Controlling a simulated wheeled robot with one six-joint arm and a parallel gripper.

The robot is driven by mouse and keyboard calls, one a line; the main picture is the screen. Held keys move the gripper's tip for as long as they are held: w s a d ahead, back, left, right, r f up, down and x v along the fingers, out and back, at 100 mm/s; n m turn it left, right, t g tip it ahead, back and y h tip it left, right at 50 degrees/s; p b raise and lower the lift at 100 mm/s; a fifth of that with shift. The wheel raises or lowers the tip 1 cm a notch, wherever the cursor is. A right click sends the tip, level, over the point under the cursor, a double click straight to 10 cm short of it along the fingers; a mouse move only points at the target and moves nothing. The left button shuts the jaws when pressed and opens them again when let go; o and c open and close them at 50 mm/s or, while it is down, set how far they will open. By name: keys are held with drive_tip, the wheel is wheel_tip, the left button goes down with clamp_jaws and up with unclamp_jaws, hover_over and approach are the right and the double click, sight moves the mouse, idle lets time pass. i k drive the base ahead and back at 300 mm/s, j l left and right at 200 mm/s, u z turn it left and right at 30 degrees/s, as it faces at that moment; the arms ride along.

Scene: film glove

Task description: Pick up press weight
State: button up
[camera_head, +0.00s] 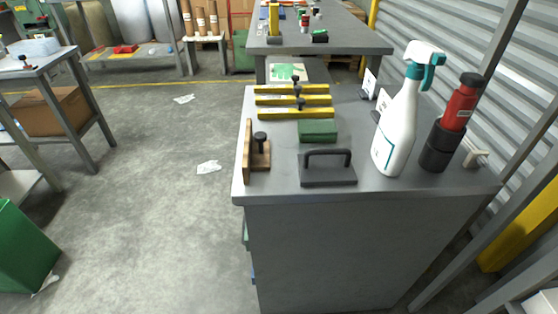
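A dark grey block with an arched black handle, which looks like the press weight (327,178), sits on the grey cabinet top (270,192) near its front edge. Its handle stands up and runs left to right. Nothing covers it in the head view. My gripper is not in view.
Left of the block stands a wooden piece with a black knob (260,152). Behind it lie a green block (318,131) and yellow bars (296,113). A white spray bottle (396,133) and a red bottle in a dark holder (437,150) stand right. Floor at left is mostly clear.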

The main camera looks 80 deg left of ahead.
sight(323, 166)
drive_tip(key=u, duration=2.2)
